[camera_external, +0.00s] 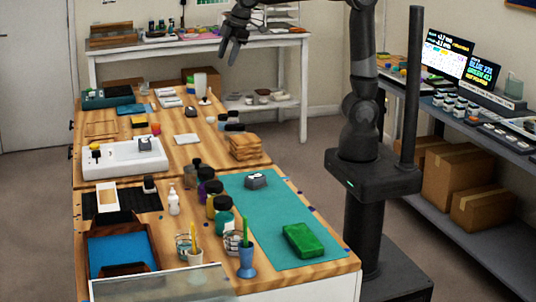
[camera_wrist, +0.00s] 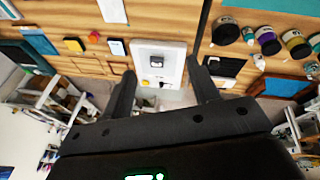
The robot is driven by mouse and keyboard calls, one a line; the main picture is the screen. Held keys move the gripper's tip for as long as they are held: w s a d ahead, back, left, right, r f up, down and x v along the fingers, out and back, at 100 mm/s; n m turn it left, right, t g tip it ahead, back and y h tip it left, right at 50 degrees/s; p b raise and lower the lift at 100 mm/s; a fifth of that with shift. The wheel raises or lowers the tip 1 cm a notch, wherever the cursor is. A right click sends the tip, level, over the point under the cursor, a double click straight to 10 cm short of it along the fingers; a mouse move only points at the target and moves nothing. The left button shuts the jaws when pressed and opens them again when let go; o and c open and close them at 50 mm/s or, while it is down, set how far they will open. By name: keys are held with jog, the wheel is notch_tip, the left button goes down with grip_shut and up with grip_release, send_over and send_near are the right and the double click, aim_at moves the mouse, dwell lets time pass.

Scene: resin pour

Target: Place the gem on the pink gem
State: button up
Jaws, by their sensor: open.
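I cannot make out a gem or a pink gem for certain in either view; small items are too blurred to tell. My gripper (camera_external: 228,50) is open and empty, raised high above the far end of the wooden workbench in the external view. In the wrist view its two dark fingers stand apart, my gripper (camera_wrist: 160,72) framing the white tray (camera_wrist: 145,48) well beyond them. The white tray (camera_external: 125,170) holds a small grey-black item (camera_external: 146,143) and a yellow and black item (camera_external: 96,151).
A teal mat (camera_external: 285,215) bears a green block (camera_external: 304,240) and a grey object (camera_external: 256,180). Several dark jars (camera_external: 206,173), a blue cup with tools (camera_external: 246,262) and a white bottle (camera_external: 173,201) crowd the bench's middle. A blue-lined wooden tray (camera_external: 120,250) is at the near left.

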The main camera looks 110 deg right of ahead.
jog(key=s+a+f+m, duration=0.1)
jog(key=s+a+f, duration=0.1)
jog(key=s, duration=0.5)
jog(key=s+a+f+m+t+y, duration=0.1)
jog(key=s+a+f, duration=0.1)
jog(key=s+f, duration=0.3)
jog(key=s+a+f+m+t, duration=0.1)
jog(key=s+a+f, duration=0.1)
jog(key=s, duration=0.9)
jog(key=shift+s+f+y, duration=0.25)
jog(key=shift+f+y, duration=0.15)
jog(key=shift+f, duration=0.25)
